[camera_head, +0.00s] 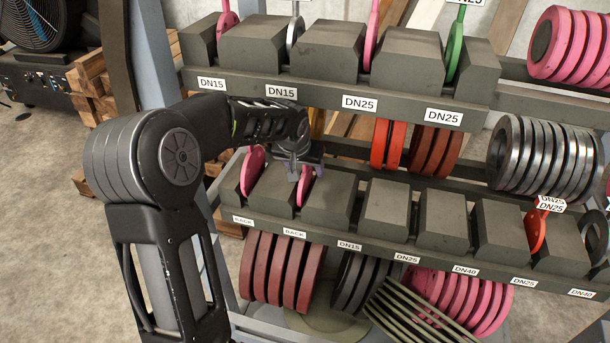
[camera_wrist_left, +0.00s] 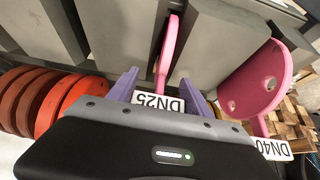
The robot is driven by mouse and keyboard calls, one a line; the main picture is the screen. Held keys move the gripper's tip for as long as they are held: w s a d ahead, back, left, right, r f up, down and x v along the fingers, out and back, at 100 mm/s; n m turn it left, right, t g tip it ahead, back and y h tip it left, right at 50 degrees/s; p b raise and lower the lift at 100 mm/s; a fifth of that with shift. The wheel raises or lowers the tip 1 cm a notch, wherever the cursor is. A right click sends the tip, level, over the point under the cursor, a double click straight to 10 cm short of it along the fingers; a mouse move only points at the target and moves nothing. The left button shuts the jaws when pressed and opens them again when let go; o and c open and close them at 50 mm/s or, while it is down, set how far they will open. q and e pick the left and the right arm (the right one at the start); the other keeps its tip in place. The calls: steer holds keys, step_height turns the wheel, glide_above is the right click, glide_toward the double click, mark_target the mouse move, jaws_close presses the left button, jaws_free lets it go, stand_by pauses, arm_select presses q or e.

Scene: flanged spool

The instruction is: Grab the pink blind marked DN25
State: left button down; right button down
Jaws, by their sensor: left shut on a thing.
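The pink blind marked DN25 (camera_wrist_left: 167,50) stands in a slot between grey blocks, its white label at the handle end. In the head view it is the thin pink disc (camera_head: 305,186) in the lower rack row, partly hidden by the blocks. My left gripper (camera_wrist_left: 158,92) is shut on its handle end at the label, with a purple finger on each side. In the head view the left gripper (camera_head: 297,170) is above the slot, small and partly dark. My right gripper is not in view.
A pink blind marked DN40 (camera_wrist_left: 262,80) stands in the neighbouring slot, close beside the gripper; the head view shows it too (camera_head: 253,172). Orange-red discs (camera_wrist_left: 45,100) hang on the other side. The upper rack shelf (camera_head: 340,95) is above and behind my left gripper.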

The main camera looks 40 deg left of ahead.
arm_select(q)
steer(key=shift+r, duration=0.2)
steer(key=shift+w+r, duration=0.1)
steer(key=shift+r, duration=0.6)
steer(key=s+d+b, duration=0.2)
steer(key=s+d, duration=0.1)
steer(key=s, duration=0.5)
steer(key=s+d+b, duration=0.2)
steer(key=s+d, duration=0.1)
steer(key=s, duration=0.6)
steer(key=shift+f, duration=0.15)
